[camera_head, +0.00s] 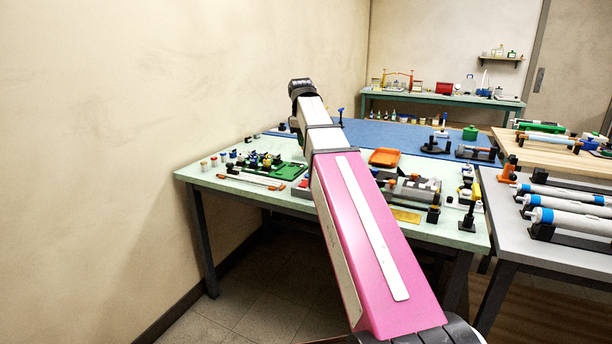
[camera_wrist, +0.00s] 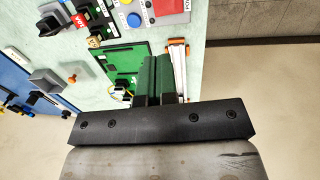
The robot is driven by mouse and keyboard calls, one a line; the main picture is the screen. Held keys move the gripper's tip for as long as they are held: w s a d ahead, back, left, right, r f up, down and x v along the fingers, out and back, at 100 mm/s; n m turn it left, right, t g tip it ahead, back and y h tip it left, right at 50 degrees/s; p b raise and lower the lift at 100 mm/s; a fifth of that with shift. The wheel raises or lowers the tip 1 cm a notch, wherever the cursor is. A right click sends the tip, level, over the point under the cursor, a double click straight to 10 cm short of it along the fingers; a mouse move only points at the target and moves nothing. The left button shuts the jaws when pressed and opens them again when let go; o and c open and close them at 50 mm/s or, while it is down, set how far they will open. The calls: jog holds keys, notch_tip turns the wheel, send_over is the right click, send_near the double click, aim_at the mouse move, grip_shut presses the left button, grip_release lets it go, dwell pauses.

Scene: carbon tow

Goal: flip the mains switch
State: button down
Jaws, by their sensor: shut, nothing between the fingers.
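My gripper (camera_wrist: 160,60) shows in the wrist view with its two dark green fingers together and nothing between them. The fingertips are over or near a green board (camera_wrist: 122,68); I cannot tell whether they touch it. Beyond them is a grey panel (camera_wrist: 150,12) with a red part, a blue button (camera_wrist: 134,20) and a white button. Left of it is a grey box with a black knob (camera_wrist: 50,24). I cannot tell for sure which part is the mains switch. In the head view my arm hides part of the table, and the fingers are not visible.
The pale green table (camera_head: 230,187) carries the green board (camera_head: 289,171), small jars, an orange tray (camera_head: 385,157) and black fixtures. A blue mat (camera_head: 370,133) lies at the back. A grey bench (camera_head: 520,240) with tubes stands at right. The wall is close on the left.

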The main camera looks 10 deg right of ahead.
aim_at(305, 183)
jog(key=shift+f, duration=0.15)
jog(key=f, duration=0.4)
jog(key=w+f, duration=0.1)
jog(key=f, duration=0.4)
jog(key=d+f, duration=0.1)
jog(key=f, duration=0.3)
jog(key=shift+w+f, duration=0.2)
jog(key=shift+f, duration=0.15)
jog(key=shift+f, duration=0.15)
jog(key=shift+s, duration=0.1)
jog(key=shift+s+a+r, duration=0.2)
jog(key=shift+s+a, duration=0.25)
jog(key=shift+s, duration=0.05)
